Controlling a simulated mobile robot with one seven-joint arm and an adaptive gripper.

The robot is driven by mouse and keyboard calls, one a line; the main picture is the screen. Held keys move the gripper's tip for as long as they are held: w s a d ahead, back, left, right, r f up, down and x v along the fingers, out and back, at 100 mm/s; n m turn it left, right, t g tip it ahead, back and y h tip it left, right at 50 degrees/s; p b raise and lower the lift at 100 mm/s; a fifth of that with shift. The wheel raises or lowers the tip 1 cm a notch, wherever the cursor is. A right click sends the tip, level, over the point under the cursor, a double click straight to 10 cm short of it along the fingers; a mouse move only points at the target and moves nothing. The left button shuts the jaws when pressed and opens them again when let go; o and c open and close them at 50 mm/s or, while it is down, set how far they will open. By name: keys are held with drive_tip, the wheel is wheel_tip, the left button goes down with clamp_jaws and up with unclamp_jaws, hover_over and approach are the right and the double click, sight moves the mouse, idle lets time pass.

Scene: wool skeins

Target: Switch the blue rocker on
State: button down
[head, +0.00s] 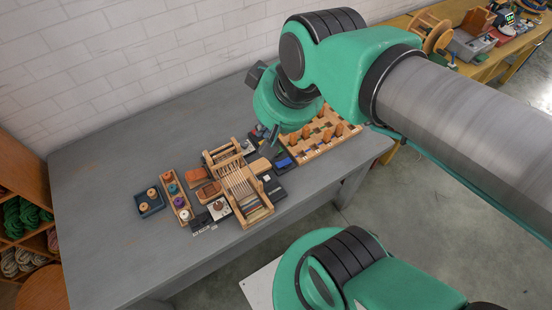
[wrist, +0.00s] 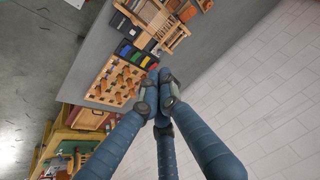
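The blue rocker (head: 284,162) sits on a dark panel (head: 288,168) between the loom and the pegged rack in the head view. It seems to be the blue patch (wrist: 125,47) in a row of coloured rockers in the wrist view. It is too small to tell which way it is tipped. My gripper (wrist: 159,73) shows in the wrist view with its fingers drawn together and nothing visible between them. Its tips overlap the area beside the coloured row, but it looks to be above the table, apart from the panel. In the head view the fingers are small and partly hidden by my arm.
A wooden loom (head: 241,185) stands left of the panel, and a pegged wooden rack (head: 318,136) stands to its right. Spools on a wooden holder (head: 176,200) and a blue tray (head: 149,204) lie further left. The grey table (head: 105,235) is clear at far left.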

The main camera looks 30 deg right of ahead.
drive_tip(key=w+f+m+g+y, duration=0.1)
drive_tip(key=w+f+m+y, duration=0.2)
drive_tip(key=w+f+m, duration=0.45)
drive_tip(key=m+t+y+b, duration=0.1)
drive_tip(key=m+t+b, duration=0.3)
drive_tip(key=m, duration=1.4)
hover_over(282, 165)
drive_tip(key=d+p, duration=0.1)
drive_tip(key=d, duration=0.2)
wheel_tip(282, 165, down, 26)
drive_tip(key=t, duration=0.1)
drive_tip(key=shift+f, duration=0.25)
drive_tip(key=shift+a+f, duration=0.1)
drive_tip(key=shift+f, duration=0.05)
drive_tip(key=shift+a+f+b, duration=0.45)
drive_tip(key=shift+f+b, duration=0.6)
drive_tip(key=shift+f, duration=0.3)
drive_tip(key=shift+a+f+b, duration=0.4)
drive_tip(key=shift+f+b, duration=0.65)
drive_tip(key=shift+f, duration=0.3)
drive_tip(key=shift+a+f+b, duration=0.45)
drive_tip(key=shift+f+b, duration=0.6)
drive_tip(key=shift+f, duration=0.3)
drive_tip(key=shift+f, duration=0.2)
drive_tip(key=shift+a+f+b, duration=0.15)
drive_tip(key=shift+f+b, duration=0.05)
drive_tip(key=shift+b, duration=0.3)
